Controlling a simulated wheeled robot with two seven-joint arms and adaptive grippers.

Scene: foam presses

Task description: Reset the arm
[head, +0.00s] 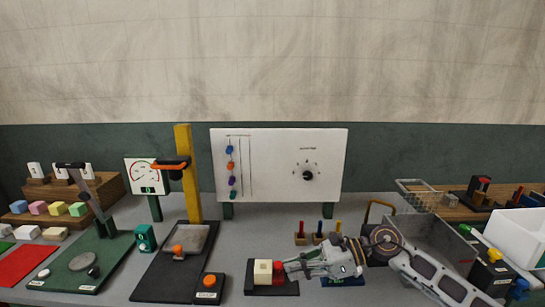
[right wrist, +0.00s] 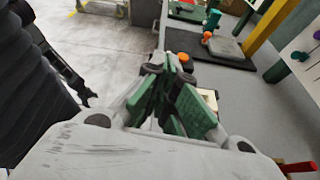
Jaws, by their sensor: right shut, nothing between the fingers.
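My right arm (head: 435,277) comes in from the lower right in the head view. Its gripper (head: 292,268) is shut and empty, pointing left over the front of the table, close to a red block (head: 278,272) and a cream block (head: 263,271) on a black base (head: 287,290). I cannot tell whether it touches the red block. In the right wrist view the green-padded fingers (right wrist: 168,75) are together with nothing visible between them. My left gripper does not show in the head view.
A yellow-post press (head: 184,165) and a green-based press (head: 90,262) stand at the left. A white panel (head: 315,147) stands behind. A grey bin (head: 435,240), a white box (head: 520,235) and a wire basket (head: 415,197) are at the right. Small pegs (head: 319,238) stand behind my gripper.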

